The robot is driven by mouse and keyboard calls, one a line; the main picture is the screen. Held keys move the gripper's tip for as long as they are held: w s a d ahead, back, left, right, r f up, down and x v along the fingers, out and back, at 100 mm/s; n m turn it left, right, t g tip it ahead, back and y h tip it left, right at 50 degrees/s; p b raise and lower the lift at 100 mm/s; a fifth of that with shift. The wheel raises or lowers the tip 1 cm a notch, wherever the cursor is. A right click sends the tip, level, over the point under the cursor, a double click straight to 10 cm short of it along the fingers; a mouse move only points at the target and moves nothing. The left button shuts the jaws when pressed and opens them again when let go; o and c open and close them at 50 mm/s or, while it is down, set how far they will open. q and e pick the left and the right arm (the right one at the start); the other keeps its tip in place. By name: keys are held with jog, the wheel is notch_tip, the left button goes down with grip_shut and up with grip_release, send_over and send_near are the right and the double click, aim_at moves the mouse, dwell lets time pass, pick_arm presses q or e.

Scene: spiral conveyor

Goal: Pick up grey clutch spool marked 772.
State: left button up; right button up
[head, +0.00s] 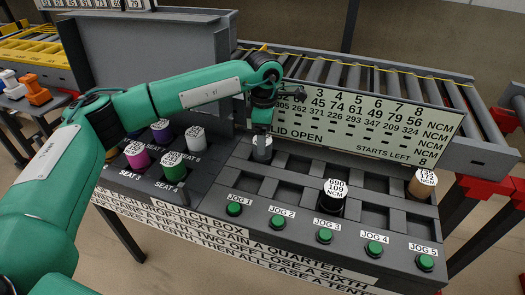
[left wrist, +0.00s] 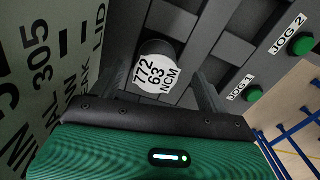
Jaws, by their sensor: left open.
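The grey clutch spool (head: 262,154) stands in a pocket at the left of the dark slotted tray. Its white top label reads 772, 63 NCM in the left wrist view (left wrist: 153,72). My left gripper (head: 262,136) points down directly above the spool in the head view. In the left wrist view its two fingers stand apart, with the spool top showing between and beyond them. The gripper is open. I cannot tell whether the fingers reach down beside the spool. My right gripper is not in view.
A black spool (head: 332,200) marked 690 109 and a tan spool (head: 421,186) stand farther right in the tray. A numbered panel (head: 370,125) rises behind. Green jog buttons (head: 325,236) line the front.

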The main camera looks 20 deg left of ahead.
pick_arm(q)
jog(key=f, duration=0.5)
jog(key=shift+w+a, duration=0.2)
jog(key=shift+w, duration=0.05)
jog(key=c, duration=1.3)
jog(key=shift+r, duration=0.1)
